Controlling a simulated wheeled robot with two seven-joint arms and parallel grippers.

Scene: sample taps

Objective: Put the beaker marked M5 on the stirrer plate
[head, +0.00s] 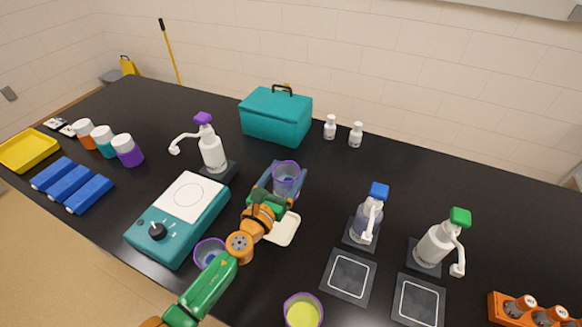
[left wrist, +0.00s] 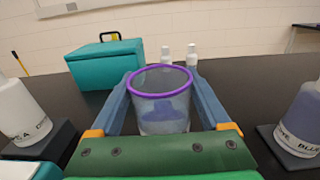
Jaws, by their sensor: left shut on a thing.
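My left gripper (head: 284,186) is shut on a clear beaker with a purple rim (left wrist: 160,105), its blue fingers on either side. The beaker is upright and shows no readable mark; I cannot tell whether its base touches the bench. The stirrer plate (head: 187,198) is a white square on a teal unit with a black knob, left of the held beaker, and its top is empty. Another purple-rimmed beaker (head: 209,262) with blue contents stands by the stirrer's near right corner, partly behind my arm. A third beaker (head: 303,312) holds yellow-green liquid at the front edge.
A purple-topped dispenser bottle (head: 213,152) stands behind the stirrer. Blue-topped (head: 368,220) and green-topped (head: 436,245) bottles stand right. A teal case (head: 275,118) is behind. A cream pad (head: 284,228) lies below the gripper. Dark square pads (head: 333,290) lie front right.

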